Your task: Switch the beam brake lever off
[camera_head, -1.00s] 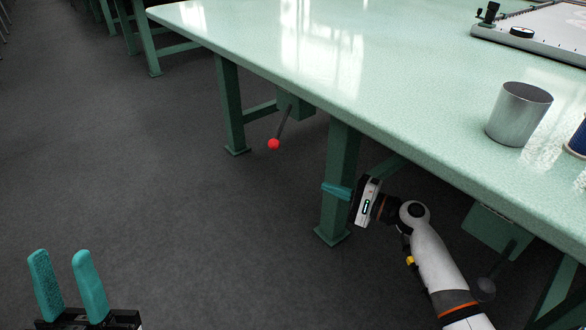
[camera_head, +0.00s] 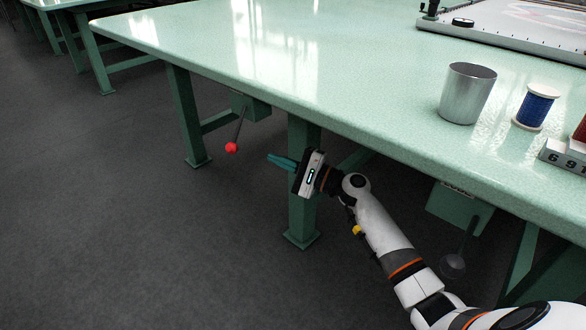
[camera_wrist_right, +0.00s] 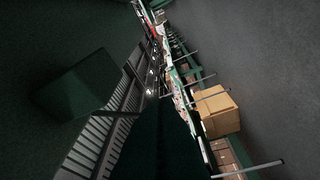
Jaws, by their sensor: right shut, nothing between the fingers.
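A lever with a red knob (camera_head: 232,147) hangs from a green box (camera_head: 250,106) under the table's front edge. Its rod slants down and a little left. A second lever with a dark grey knob (camera_head: 453,265) hangs from another green box (camera_head: 460,208) further right. No label tells me which is the beam brake lever. My right gripper (camera_head: 270,158) is shut and empty, its teal fingers pointing left, to the right of the red knob and apart from it. My left gripper is out of view. In the right wrist view I cannot make out either lever with certainty.
The pale green table (camera_head: 330,110) spreads above my right arm, and a green table leg (camera_head: 302,215) stands behind the right gripper. A metal cup (camera_head: 467,93) and a blue thread spool (camera_head: 535,106) stand on top. The floor at left is clear. A cardboard box (camera_wrist_right: 217,110) shows in the wrist view.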

